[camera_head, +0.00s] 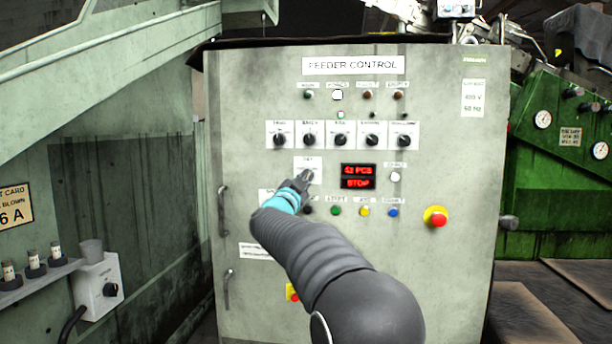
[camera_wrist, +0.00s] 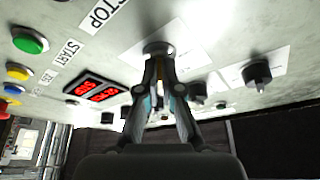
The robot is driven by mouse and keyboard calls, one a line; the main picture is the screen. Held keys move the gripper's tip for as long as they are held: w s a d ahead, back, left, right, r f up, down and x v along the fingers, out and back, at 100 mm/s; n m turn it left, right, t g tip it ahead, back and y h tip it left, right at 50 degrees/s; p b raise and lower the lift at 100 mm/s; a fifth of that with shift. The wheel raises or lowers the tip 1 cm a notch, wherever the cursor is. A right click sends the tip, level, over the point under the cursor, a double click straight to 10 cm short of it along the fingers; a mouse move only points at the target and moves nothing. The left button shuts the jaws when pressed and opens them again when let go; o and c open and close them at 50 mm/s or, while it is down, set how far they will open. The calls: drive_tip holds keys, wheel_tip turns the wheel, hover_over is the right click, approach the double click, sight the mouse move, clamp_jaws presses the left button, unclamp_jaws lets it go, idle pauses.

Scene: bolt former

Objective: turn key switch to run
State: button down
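The key switch (camera_head: 307,176) sits on the white plate under the selector row of the grey FEEDER CONTROL cabinet. In the wrist view its round metal collar (camera_wrist: 158,47) shows just beyond my fingertips. My gripper (camera_head: 301,183) is at the switch, and the wrist view shows its two fingers (camera_wrist: 160,64) drawn close together on a narrow brass-coloured key (camera_wrist: 159,66). The fingers hide most of the key, and its pointing direction cannot be read. The red display (camera_head: 358,177) shows STOP on its lower line.
A row of black selector knobs (camera_head: 340,140) lies just above. Coloured push buttons (camera_head: 364,211) lie below and right, with a red emergency stop (camera_head: 436,217) on yellow farther right. Cabinet handles (camera_head: 223,211) are on the left. The space before the cabinet's right side is clear.

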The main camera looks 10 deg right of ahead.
drive_tip(key=shift+m+g+p, duration=0.35)
drive_tip(key=shift+m+g, duration=0.05)
drive_tip(key=shift+m, duration=0.6)
drive_tip(key=shift+h, duration=0.4)
drive_tip(key=c, duration=1.4)
unclamp_jaws()
drive_tip(key=shift+o, duration=0.2)
drive_tip(key=v, duration=1.2)
drive_tip(key=shift+r, duration=0.15)
drive_tip(key=shift+a, duration=0.1)
